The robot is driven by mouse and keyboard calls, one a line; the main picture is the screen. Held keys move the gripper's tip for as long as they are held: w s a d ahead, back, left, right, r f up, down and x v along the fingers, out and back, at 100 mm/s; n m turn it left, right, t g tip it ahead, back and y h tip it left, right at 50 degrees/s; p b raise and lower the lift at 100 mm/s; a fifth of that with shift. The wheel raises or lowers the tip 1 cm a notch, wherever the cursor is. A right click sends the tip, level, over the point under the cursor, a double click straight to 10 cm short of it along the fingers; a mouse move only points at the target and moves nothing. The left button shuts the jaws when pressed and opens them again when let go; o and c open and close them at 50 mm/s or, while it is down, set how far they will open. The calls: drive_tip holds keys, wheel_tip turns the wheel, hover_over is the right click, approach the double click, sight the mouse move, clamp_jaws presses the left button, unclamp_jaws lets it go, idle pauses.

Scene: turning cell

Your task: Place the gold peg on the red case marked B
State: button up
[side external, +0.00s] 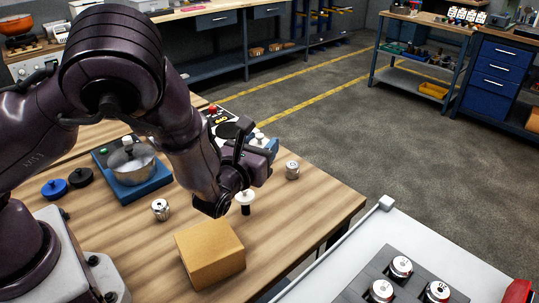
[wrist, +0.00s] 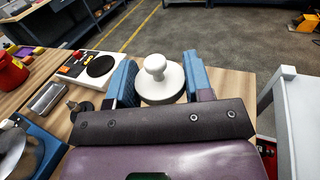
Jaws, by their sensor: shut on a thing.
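My gripper (wrist: 160,82) is shut on a white round piece with a knob on top (wrist: 158,92), which sits between the two blue fingers. In the side view my gripper (side external: 246,186) is above the right part of the wooden table, with the white piece (side external: 245,197) below it and a dark part under that. I cannot tell whether this touches the table. I make out no gold peg and no red case marked B. A red object (side external: 517,292) is cut off at the lower right corner of the side view; no mark on it is readable.
A cardboard box (side external: 210,253) stands near the table's front edge. Metal cylinders (side external: 160,209) (side external: 292,170), a pot (side external: 132,160) on a blue base and blue and black knobs (side external: 55,189) are around. A white-edged bench (side external: 388,203) with labelled metal pieces (side external: 401,267) is at right.

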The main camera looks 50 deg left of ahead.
drive_tip(key=s+a+r+n+g+y, duration=0.2)
drive_tip(key=a+r+n+g+y, duration=0.2)
drive_tip(key=a+n+g+y, duration=0.5)
drive_tip(key=w+a+f, duration=0.1)
drive_tip(key=w+f, duration=0.2)
drive_tip(key=w, duration=0.1)
drive_tip(key=w+a+f+m+t, duration=0.1)
drive_tip(key=w+a+f, duration=0.1)
drive_tip(key=w+f, duration=0.2)
drive_tip(key=w+a+f+t, duration=0.1)
drive_tip(key=w+a+f, duration=0.1)
drive_tip(key=w, duration=0.3)
drive_tip(key=shift+a+f+m+h, duration=0.2)
drive_tip(key=shift+f+m+h, duration=0.15)
drive_tip(key=shift+f, duration=1.8)
drive_tip(key=shift+f, duration=0.1)
drive_tip(key=o, duration=1)
drive_tip(key=shift+f, duration=0.1)
drive_tip(key=shift+o, duration=0.2)
